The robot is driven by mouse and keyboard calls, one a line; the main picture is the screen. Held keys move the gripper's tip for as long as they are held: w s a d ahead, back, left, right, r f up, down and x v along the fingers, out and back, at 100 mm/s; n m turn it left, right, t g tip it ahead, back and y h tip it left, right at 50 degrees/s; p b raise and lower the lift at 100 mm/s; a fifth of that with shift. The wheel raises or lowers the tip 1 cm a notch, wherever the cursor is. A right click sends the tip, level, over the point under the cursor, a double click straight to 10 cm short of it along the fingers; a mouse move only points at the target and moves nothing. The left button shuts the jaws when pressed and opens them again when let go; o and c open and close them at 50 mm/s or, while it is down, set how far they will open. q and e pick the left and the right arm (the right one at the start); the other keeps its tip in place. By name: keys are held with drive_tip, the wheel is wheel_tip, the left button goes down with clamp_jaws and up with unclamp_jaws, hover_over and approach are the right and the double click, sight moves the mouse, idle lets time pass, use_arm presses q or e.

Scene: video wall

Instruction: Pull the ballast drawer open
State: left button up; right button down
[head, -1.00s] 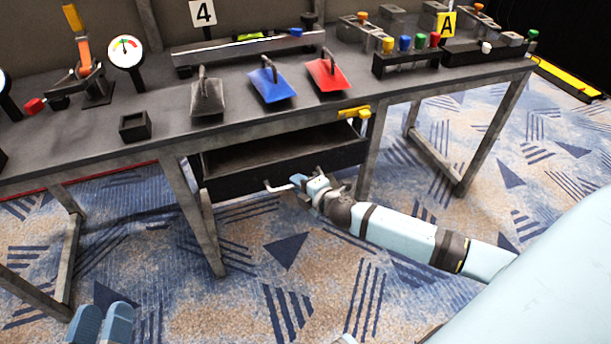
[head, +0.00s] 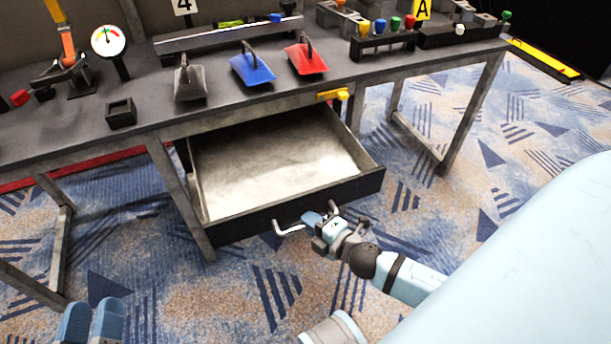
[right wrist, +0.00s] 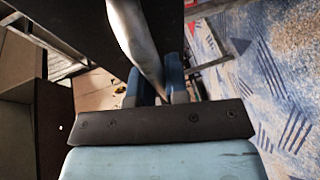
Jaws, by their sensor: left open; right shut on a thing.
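The ballast drawer (head: 281,213) is slid out from under the grey bench, and its pale inside floor shows; it looks empty. A bent metal handle (head: 291,229) is on its black front. My right gripper (head: 312,221) is at the front, shut on the handle. In the right wrist view the handle bar (right wrist: 137,45) passes between the two blue fingers (right wrist: 157,85). My left gripper (head: 90,322) is open and empty at the bottom left, low over the carpet and away from the drawer.
The bench top (head: 215,108) holds a grey, a blue (head: 252,68) and a red (head: 306,58) plate with handles, a small black box (head: 121,113) and a gauge (head: 108,40). A yellow latch-like part (head: 334,95) is on the bench edge above the drawer. Carpet in front is clear.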

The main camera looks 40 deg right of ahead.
use_arm(q)
drive_tip(key=shift+r, duration=0.15)
use_arm(e)
drive_tip(key=shift+s+a, duration=0.1)
drive_tip(key=shift+s, duration=0.1)
drive_tip(key=c, duration=1.2)
unclamp_jaws()
use_arm(q)
drive_tip(key=shift+s+f, duration=0.1)
drive_tip(key=shift+f, duration=0.1)
use_arm(e)
drive_tip(key=shift+o, duration=0.4)
use_arm(q)
drive_tip(key=shift+r+t+p, duration=0.4)
drive_tip(key=shift+r+p, duration=0.2)
drive_tip(key=shift+r, duration=0.2)
use_arm(e)
drive_tip(key=v, duration=1.3)
drive_tip(key=shift+s, duration=0.4)
use_arm(q)
drive_tip(key=shift+a+r, duration=0.1)
drive_tip(key=shift+r, duration=0.05)
drive_tip(key=shift+s, duration=0.1)
